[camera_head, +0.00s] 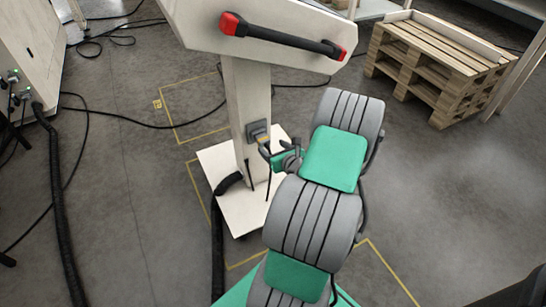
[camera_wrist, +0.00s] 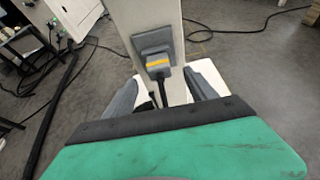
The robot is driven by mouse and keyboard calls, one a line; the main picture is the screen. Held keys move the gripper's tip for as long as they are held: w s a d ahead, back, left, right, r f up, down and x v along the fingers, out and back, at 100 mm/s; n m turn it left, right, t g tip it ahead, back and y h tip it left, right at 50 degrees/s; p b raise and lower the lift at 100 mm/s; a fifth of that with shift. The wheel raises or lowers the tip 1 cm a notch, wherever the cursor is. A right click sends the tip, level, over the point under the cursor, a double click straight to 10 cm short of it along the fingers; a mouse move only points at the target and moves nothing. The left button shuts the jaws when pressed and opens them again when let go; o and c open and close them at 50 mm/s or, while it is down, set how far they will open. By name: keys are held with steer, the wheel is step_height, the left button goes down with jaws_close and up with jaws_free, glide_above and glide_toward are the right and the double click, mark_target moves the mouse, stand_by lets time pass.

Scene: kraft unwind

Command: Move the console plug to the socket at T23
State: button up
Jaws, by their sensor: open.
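The console (camera_head: 262,32) is a pale cabinet head with a dark, red-ended handle on a pale post (camera_head: 248,95). A grey socket (camera_head: 257,128) is on the post; it also shows in the wrist view (camera_wrist: 151,42). The plug (camera_wrist: 158,67), grey with a yellow band, sits in that socket, with a black cable hanging from it. My gripper (camera_head: 275,152) is close to the post, in front of the plug. In the wrist view my gripper (camera_wrist: 163,92) is open, its fingers apart on either side of the cable below the plug. I cannot make out a T23 label.
The post stands on a pale base plate (camera_head: 218,174). Yellow lines and a small unreadable tag (camera_head: 157,104) mark the floor. A cabinet (camera_head: 32,55) with cables and a thick black hose (camera_head: 61,200) is at left. Wooden pallets (camera_head: 432,72) stand at right.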

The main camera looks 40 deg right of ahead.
mark_target(266, 142)
steer(key=b+x, duration=0.1)
steer(key=x, duration=0.5)
steer(key=shift+a+f+b, duration=0.1)
steer(key=shift+b, duration=0.3)
steer(key=shift+w, duration=0.5)
steer(key=shift+c, duration=0.5)
jaws_close()
steer(key=c, duration=0.5)
jaws_free()
jaws_close()
